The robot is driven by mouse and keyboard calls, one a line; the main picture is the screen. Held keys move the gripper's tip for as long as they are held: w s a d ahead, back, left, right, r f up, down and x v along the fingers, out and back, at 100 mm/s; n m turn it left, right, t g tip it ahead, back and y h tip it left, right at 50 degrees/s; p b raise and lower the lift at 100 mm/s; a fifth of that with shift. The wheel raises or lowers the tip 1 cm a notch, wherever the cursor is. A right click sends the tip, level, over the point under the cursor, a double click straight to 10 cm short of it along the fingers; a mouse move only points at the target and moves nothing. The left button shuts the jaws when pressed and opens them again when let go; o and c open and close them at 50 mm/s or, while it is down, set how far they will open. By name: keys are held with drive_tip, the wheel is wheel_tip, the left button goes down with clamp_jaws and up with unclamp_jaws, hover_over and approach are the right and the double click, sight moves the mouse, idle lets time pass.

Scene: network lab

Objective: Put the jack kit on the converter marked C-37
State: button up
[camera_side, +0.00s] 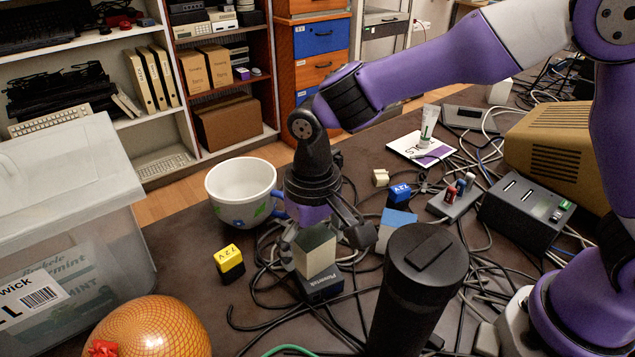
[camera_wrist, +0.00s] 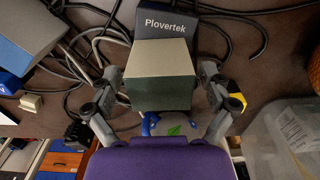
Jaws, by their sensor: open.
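A plain grey-beige box (camera_side: 315,252) rests on a black box lettered Plovertek (camera_side: 322,288). Both show in the wrist view, the beige box (camera_wrist: 160,83) nearer the camera and the Plovertek box (camera_wrist: 165,28) behind it. My gripper (camera_side: 325,238) is open, its fingers on either side of the beige box; in the wrist view the fingers (camera_wrist: 159,76) stand apart from its sides. I cannot read a C-37 mark on anything, nor tell which thing is the jack kit. A yellow-and-black block (camera_side: 229,264) stands at left.
Cables surround the Plovertek box. A clear bin (camera_side: 70,250) and an orange ball (camera_side: 150,328) are at left. A black socket unit (camera_side: 515,208) is at right.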

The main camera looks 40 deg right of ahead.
sight(313, 236)
wheel_tip(313, 236, up, 11)
drive_tip(key=shift+r, duration=0.1)
drive_tip(key=s+d+t, duration=0.2)
drive_tip(key=s+d, duration=0.3)
drive_tip(key=d, duration=0.3)
drive_tip(key=s+d+r+t, duration=0.1)
drive_tip(key=s+d+t, duration=0.2)
drive_tip(key=d, duration=0.6)
drive_tip(key=shift+s+r+t, duration=0.15)
drive_tip(key=shift+s+t, duration=0.15)
drive_tip(key=shift+s, duration=0.55)
